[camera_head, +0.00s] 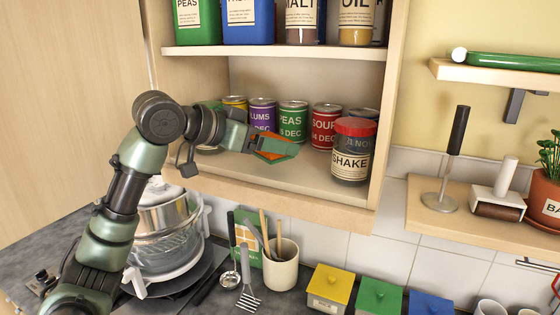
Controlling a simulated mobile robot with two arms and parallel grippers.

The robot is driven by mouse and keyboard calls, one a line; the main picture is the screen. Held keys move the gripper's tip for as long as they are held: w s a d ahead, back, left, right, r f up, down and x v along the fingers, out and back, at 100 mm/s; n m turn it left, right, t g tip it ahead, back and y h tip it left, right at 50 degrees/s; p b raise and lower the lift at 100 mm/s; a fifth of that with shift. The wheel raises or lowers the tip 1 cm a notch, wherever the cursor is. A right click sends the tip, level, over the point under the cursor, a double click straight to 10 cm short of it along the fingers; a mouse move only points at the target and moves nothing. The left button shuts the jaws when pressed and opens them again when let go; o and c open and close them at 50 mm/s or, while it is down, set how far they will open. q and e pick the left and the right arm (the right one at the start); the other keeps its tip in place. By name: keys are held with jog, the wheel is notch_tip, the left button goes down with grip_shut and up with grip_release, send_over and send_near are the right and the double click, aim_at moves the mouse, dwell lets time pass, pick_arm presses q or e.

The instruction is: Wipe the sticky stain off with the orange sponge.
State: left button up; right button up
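My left gripper (278,147) reaches into the open cabinet from the left, over the lower shelf. Its green fingers are closed around the orange sponge (271,153), of which only a small part shows between them. The sponge is close to the lower shelf (300,188), but I cannot tell whether it touches the board. I cannot make out a sticky stain; the arm and gripper cover part of the shelf. My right gripper is not in view.
Several cans, including a peas can (293,120), stand behind the gripper. A red-lidded shake jar (352,152) stands to its right near the shelf's front edge. The upper shelf (270,51) is overhead. A pot and utensil cup (282,266) stand below.

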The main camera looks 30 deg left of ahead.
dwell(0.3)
pick_arm(q)
jog(key=shift+r, duration=2)
